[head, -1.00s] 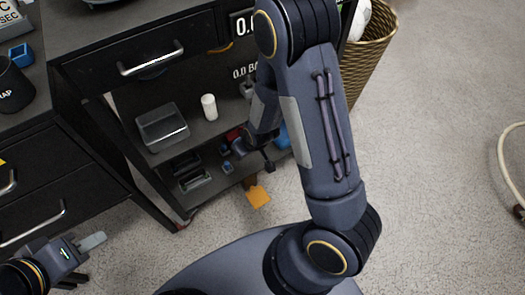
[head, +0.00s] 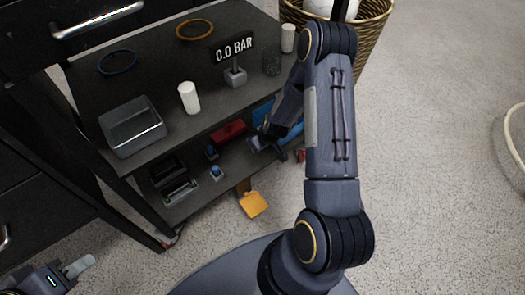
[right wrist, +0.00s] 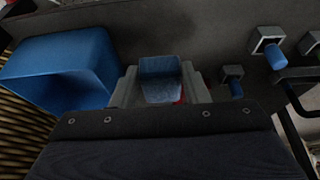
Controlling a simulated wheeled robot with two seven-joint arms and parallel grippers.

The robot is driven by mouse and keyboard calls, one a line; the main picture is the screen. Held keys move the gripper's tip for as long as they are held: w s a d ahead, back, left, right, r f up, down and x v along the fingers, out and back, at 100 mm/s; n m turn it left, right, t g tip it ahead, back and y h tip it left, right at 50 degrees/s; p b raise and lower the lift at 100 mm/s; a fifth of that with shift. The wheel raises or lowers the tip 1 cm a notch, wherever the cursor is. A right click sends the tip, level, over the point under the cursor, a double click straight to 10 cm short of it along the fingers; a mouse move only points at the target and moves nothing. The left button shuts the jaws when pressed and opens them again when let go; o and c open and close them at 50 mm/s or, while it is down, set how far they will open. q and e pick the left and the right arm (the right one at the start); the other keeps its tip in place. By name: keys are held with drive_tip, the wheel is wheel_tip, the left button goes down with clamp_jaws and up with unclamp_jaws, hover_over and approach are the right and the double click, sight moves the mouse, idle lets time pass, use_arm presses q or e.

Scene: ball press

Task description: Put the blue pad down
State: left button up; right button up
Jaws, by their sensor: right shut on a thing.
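The blue pad (right wrist: 160,82) is between the grey fingers of my right gripper (right wrist: 160,90) in the right wrist view. The gripper is shut on it. In the head view my right gripper (head: 260,142) is at the lower shelf, and the arm and gripper hide the pad or make it too small to pick out. Whether the pad touches the shelf cannot be told. My left gripper (head: 80,268) is at the lower left, away from the shelves, with nothing visible in it; its finger gap is unclear.
A blue bin (right wrist: 62,70) is left of the pad in the wrist view. Small holders with blue pegs (right wrist: 273,57) are to the right. A red block (head: 228,131) is on the lower shelf (head: 195,205). An orange pad (head: 253,204) juts out in front.

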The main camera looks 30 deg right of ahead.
drive_tip(key=b, duration=0.2)
hover_over(263, 154)
wheel_tip(263, 154, down, 4)
drive_tip(key=shift+a+f, duration=0.1)
drive_tip(key=shift+f, duration=0.1)
wheel_tip(263, 154, down, 3)
drive_tip(key=shift+w+f+b, duration=0.1)
drive_tip(key=shift+b, duration=0.25)
drive_tip(key=shift+f, duration=0.15)
drive_tip(key=o, duration=0.7)
drive_tip(key=shift+c, duration=0.2)
drive_tip(key=shift+r, duration=0.2)
